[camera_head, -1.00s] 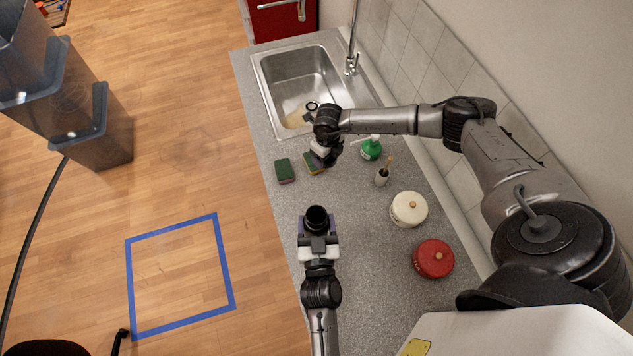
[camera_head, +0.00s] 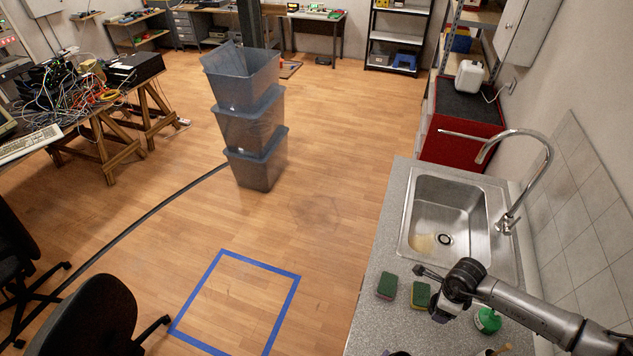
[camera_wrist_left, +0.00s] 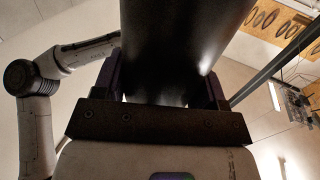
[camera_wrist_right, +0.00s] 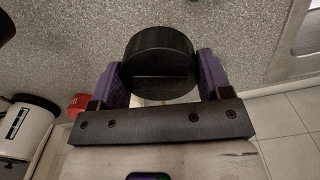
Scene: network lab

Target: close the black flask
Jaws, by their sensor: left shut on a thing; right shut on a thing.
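The black flask (camera_wrist_left: 185,45) fills the upper middle of the left wrist view, between the fingers of my left gripper (camera_wrist_left: 160,85), which is shut on it. The flask's open end does not show there. My right gripper (camera_wrist_right: 160,80) is shut on a round black lid (camera_wrist_right: 158,62) with a slot across its face. The lid is held over the grey counter, apart from the flask. In the head view my right gripper (camera_head: 442,310) is above the counter near the sponges, partly hidden by its wrist. My left gripper and the flask are outside the head view.
A steel sink (camera_head: 450,215) with a tall tap (camera_head: 545,165) is beyond my right arm. Two green sponges (camera_head: 387,286) and a green soap bottle (camera_head: 487,320) are near the gripper.

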